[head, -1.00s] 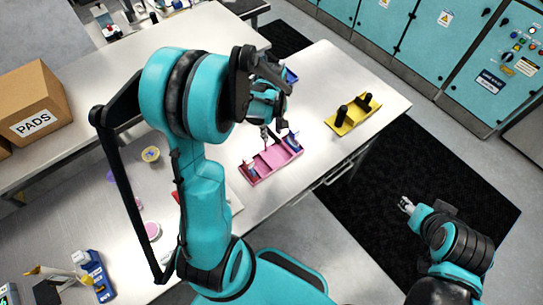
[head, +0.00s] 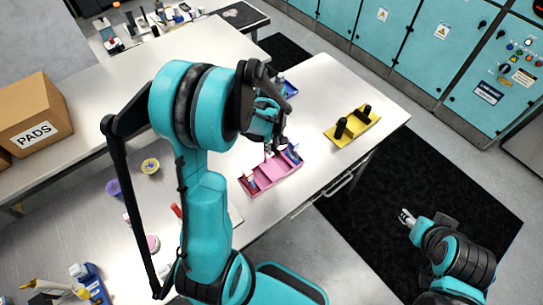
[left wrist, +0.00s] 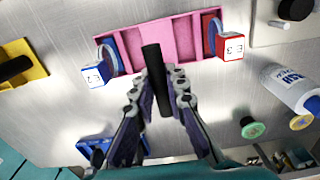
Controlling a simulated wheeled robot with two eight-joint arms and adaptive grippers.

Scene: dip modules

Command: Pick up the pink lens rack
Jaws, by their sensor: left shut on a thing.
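The pink lens rack (head: 278,177) is a pink tray near the front edge of the table, partly behind my left arm in the head view. My left gripper (head: 271,152) is over the rack's middle. In the wrist view its fingers (left wrist: 168,85) are closed around a black upright handle (left wrist: 153,62) at the rack. I cannot tell whether the rack is clear of the table. My right gripper (head: 406,216) is off the table, small in view.
A yellow rack (head: 361,130) with black posts stands to the right. A blue item (head: 290,88) lies behind the left gripper. Free table lies between the pink and yellow racks.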

